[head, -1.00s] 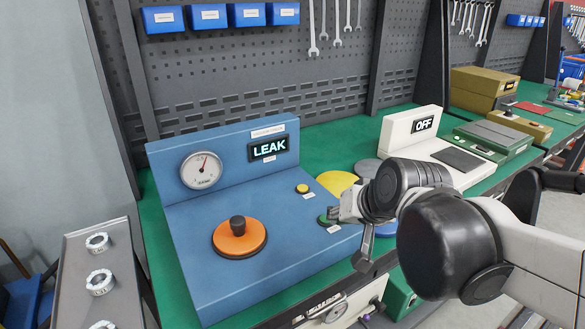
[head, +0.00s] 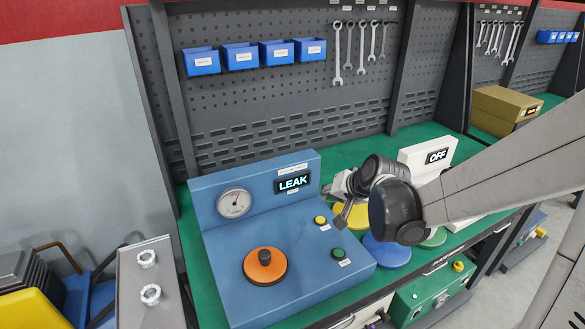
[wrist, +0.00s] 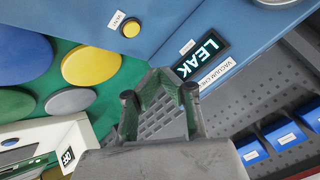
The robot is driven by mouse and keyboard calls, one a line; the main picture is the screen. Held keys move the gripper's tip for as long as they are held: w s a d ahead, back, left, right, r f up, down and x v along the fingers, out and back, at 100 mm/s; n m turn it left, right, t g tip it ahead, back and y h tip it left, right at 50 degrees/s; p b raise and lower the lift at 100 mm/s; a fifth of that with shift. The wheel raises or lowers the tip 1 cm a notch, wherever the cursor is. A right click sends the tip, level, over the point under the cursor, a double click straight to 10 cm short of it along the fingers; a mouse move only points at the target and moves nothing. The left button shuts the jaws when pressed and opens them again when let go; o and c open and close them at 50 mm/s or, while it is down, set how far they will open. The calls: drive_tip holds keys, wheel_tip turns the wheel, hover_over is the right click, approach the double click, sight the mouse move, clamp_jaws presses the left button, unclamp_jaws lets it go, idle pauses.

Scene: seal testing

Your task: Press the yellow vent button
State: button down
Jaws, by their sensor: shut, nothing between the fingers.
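The blue test station (head: 218,262) stands on the green bench with its display reading LEAK. The small yellow vent button (head: 320,220) is on its sloping top, right of centre; it also shows in the wrist view (wrist: 131,29), near a VENT label. A green button (head: 339,252) sits nearer the front. My gripper (head: 326,189) is shut and empty, at the station's right side behind the yellow button and apart from it in the picture. In the wrist view my gripper (wrist: 160,82) points toward the station's edge by the display.
An orange disc with a black knob (head: 265,265) lies on the station's top. Yellow and blue discs (head: 388,252) lie on the bench to the right, partly behind my arm. A white unit reading OFF (head: 425,157) stands further right. Blue bins (head: 240,57) hang on the pegboard.

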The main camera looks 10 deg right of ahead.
sight(321, 220)
drive_tip(key=shift+w+a+r+y+p, duration=0.1)
drive_tip(key=shift+w+a+y+p, duration=0.1)
drive_tip(key=shift+w+p, duration=0.8)
drive_tip(key=shift+w+a+r+y+p, duration=0.1)
drive_tip(key=shift+w+a+y+p, duration=0.1)
drive_tip(key=shift+w+p, duration=0.8)
drive_tip(key=shift+s+f, duration=0.15)
drive_tip(key=shift+s, duration=0.15)
wheel_tip(321, 220, down, 8)
drive_tip(key=b, duration=0.5)
drive_tip(key=shift+f+b, duration=0.25)
drive_tip(key=shift+b, duration=0.25)
drive_tip(key=shift+f, duration=0.1)
drive_tip(key=shift+f+b, duration=0.35)
drive_tip(key=shift+b, duration=0.25)
